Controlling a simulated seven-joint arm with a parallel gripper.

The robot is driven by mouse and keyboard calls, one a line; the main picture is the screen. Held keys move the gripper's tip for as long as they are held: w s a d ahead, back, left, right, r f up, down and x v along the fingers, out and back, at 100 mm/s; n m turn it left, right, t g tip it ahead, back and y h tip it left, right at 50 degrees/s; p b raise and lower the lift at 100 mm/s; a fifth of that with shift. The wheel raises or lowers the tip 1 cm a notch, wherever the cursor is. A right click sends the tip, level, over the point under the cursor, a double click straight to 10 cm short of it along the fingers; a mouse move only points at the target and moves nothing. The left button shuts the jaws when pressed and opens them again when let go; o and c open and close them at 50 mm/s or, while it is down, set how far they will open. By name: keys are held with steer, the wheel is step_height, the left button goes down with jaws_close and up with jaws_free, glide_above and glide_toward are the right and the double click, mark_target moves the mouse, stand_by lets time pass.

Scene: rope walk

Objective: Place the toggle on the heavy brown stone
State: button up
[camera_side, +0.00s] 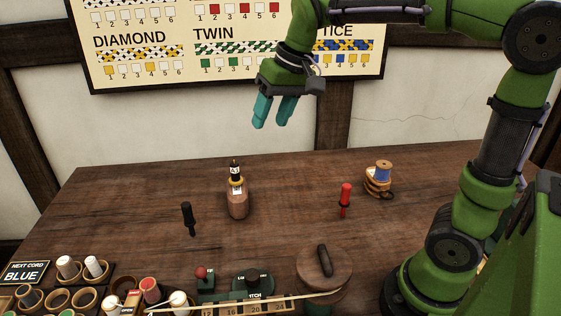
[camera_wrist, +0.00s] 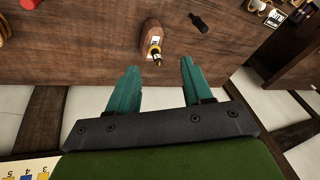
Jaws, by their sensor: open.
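My gripper (camera_side: 269,122) is open and empty, high above the back of the table; its teal fingers also show in the wrist view (camera_wrist: 160,68). A rounded brown body (camera_side: 238,208), seemingly the brown stone, stands mid-table below and left of my gripper. A black-topped piece with a yellow ring and white label (camera_side: 236,178) is at its top. It also shows in the wrist view (camera_wrist: 151,32), just beyond the fingers. A black peg-like piece (camera_side: 187,218) stands to its left and a red one (camera_side: 345,200) to its right. I cannot tell which piece is the toggle.
A blue spool (camera_side: 382,170) sits on a tan coiled thing at right. A round brown block (camera_side: 322,275) with a dark bar on top is at the front. Spools and cups (camera_side: 75,285) crowd the front left. A pattern board (camera_side: 230,45) hangs behind. The back left table is clear.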

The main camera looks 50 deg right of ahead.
steer(key=s+a+f+t, duration=0.1)
steer(key=s+f, duration=0.1)
steer(key=s, duration=0.4)
steer(key=s+a+f+t, duration=0.1)
steer(key=s+f+t, duration=0.1)
steer(key=s, duration=0.5)
steer(key=shift+s+f+m+y, duration=0.3)
steer(key=shift+f, duration=0.55)
